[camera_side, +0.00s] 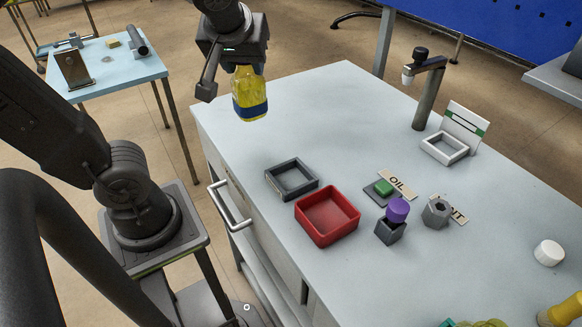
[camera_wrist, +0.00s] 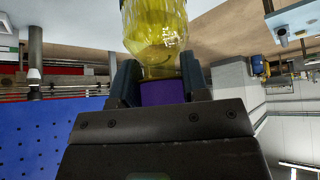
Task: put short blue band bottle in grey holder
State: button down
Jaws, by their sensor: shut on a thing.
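The yellow bottle with a blue band (camera_side: 250,97) hangs from my gripper (camera_side: 243,66) above the table's far left corner, well clear of the surface. It looks nearly upright. In the wrist view the clear yellow bottle (camera_wrist: 157,25) extends up from between the two fingers of my gripper (camera_wrist: 158,75), with something purple between them. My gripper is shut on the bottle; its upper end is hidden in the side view. A dark grey square open frame (camera_side: 270,182), which looks like the grey holder, lies empty on the table, below and right of the bottle.
A red tray (camera_side: 327,239) sits just in front of the grey frame. To the right are a small grey block with a purple top (camera_side: 390,232), a green button (camera_side: 384,187), a grey hexagonal piece (camera_side: 436,213) and a white holder (camera_side: 436,154). A post (camera_side: 427,98) stands behind.

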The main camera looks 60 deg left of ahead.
jog(key=w+d+f, duration=0.2)
jog(key=d+f, duration=0.8)
jog(key=d, duration=0.1)
jog(key=shift+w+f, duration=0.2)
jog(key=shift+f, duration=0.15)
jog(key=shift+f, duration=0.15)
jog(key=c, duration=0.6)
grip_release()
